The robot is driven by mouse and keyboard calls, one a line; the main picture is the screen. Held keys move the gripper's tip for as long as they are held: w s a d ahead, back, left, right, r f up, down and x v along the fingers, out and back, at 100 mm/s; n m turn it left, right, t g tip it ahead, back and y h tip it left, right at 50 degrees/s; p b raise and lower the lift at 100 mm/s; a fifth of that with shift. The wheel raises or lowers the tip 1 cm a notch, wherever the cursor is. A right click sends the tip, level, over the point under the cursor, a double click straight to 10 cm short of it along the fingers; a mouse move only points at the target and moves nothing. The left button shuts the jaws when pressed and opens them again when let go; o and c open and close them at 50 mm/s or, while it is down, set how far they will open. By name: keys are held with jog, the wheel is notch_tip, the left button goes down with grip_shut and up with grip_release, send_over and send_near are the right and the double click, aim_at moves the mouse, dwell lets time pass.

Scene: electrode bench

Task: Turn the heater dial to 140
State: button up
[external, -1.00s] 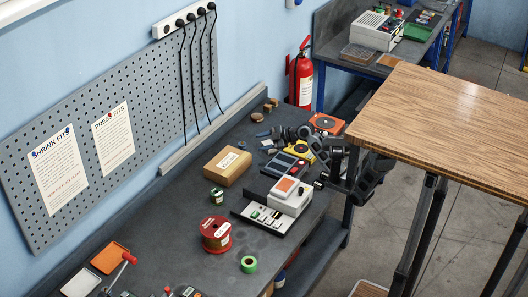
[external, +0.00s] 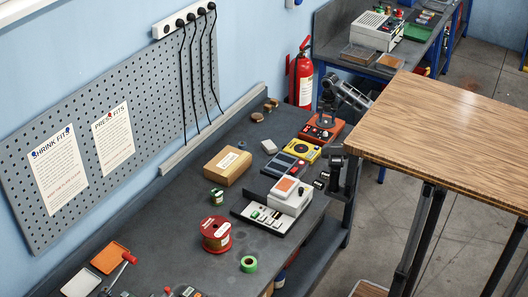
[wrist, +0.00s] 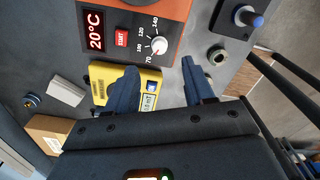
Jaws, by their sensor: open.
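The heater is an orange box (external: 318,135) at the far right of the dark bench. In the wrist view its orange panel (wrist: 165,10) has a display reading 20°C, a red START button and a white round dial (wrist: 159,46). The dial's scale shows 70, 120 and 140, with one label between that is hard to read; the dial seems to point near 70. My gripper (wrist: 162,63) is open, its two dark fingers apart, with the dial just beyond the gap between their tips. Nothing is between the fingers. In the external view my gripper is over the heater, its fingertips too small to make out.
A yellow meter (external: 302,151) lies close beside the heater and shows partly behind my fingers in the wrist view (wrist: 102,75). A cardboard box (external: 227,166) and a red spool (external: 216,235) are farther along the bench.

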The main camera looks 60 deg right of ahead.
aim_at(325, 134)
notch_tip(325, 134, down, 8)
jog(key=shift+r+p, duration=0.2)
jog(key=shift+p, duration=0.15)
grip_shut()
dwell(0.5)
